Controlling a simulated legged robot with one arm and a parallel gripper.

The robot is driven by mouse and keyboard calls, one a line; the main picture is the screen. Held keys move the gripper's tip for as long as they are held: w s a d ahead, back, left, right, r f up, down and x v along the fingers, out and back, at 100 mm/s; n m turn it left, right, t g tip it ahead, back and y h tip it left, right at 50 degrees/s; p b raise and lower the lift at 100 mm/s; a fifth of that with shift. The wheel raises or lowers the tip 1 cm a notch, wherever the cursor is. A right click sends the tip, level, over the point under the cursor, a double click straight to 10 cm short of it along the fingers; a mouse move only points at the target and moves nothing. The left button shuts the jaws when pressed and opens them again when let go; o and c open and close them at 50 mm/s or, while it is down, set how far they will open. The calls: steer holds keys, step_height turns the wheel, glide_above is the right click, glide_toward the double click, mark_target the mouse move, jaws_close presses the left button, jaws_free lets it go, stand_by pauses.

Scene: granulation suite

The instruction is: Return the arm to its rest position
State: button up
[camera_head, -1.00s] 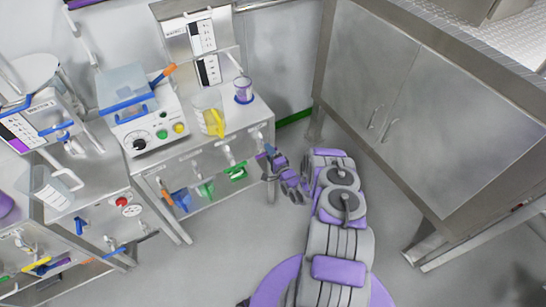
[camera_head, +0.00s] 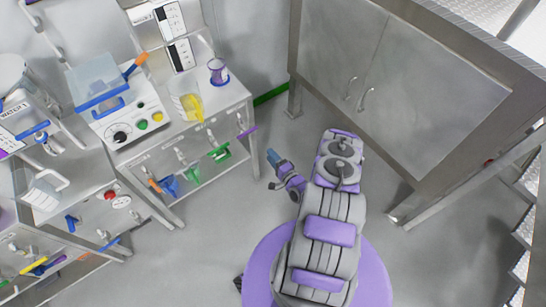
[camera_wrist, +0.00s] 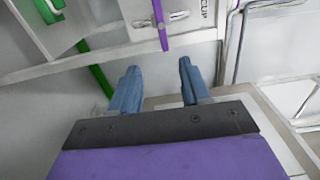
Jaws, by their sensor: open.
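My gripper (camera_head: 272,160) is at the end of my folded grey and purple arm, just right of the bench front and over open floor. In the wrist view its two blue fingers (camera_wrist: 158,85) stand apart with nothing between them. The gripper touches nothing that I can see. My arm (camera_head: 335,190) is drawn in above my purple base in the head view.
A steel cabinet (camera_head: 410,90) stands at right. Grey floor (camera_head: 190,260) is clear between.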

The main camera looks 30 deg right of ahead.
steer(key=shift+s, duration=0.3)
stand_by(0.4)
